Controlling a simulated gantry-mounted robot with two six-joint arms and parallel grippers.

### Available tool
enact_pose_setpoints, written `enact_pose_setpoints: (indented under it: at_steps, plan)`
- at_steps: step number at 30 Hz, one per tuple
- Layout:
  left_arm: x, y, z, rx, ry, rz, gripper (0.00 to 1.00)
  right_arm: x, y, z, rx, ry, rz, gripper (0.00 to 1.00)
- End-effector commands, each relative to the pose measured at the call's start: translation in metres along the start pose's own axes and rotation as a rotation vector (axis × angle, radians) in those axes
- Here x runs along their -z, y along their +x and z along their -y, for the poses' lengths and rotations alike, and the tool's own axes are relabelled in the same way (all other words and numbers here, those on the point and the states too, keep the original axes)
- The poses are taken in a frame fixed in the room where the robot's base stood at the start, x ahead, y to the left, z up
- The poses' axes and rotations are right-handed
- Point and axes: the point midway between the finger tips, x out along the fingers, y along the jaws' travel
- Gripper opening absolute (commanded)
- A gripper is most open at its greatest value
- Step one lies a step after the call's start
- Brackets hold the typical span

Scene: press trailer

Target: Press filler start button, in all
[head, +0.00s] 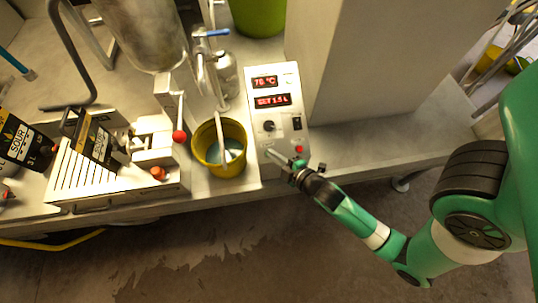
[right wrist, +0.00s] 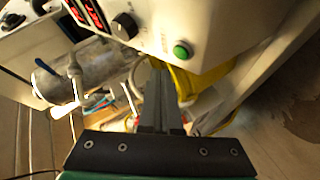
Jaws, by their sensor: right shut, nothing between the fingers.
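The filler's white control box (head: 285,85) stands on the bench with two lit red displays, a black knob (head: 268,126) and a red button (head: 299,149). In the right wrist view a round green button (right wrist: 181,50) sits on the white panel, near the knob. I cannot make out this green button clearly in the head view. My right gripper (head: 277,158) is shut and empty, in front of the panel's lower end. In the right wrist view its fingertips (right wrist: 158,68) are just below and left of the green button; contact cannot be told. My left gripper is not in view.
A yellow bucket (head: 205,160) with bluish liquid stands left of the box. Further left are a red-knobbed lever (head: 179,136), a white slatted machine (head: 75,185) and dark bottles labelled SOUR (head: 102,143). A white block (head: 375,65) rises behind on the right.

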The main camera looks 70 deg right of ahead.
Motion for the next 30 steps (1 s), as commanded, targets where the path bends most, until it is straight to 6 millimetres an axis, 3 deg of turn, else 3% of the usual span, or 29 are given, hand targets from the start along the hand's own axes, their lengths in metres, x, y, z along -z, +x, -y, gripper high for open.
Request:
enact_pose_setpoints:
  at_steps: [7, 30]
  plan:
    - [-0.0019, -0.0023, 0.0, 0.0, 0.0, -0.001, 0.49, -0.0087, 0.0118, 0.0076, -0.002, 0.001, 0.001, 0.0]
    - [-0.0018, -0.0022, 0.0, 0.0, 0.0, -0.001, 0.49, -0.0088, 0.0123, 0.0078, -0.002, 0.001, 0.0, 0.0]
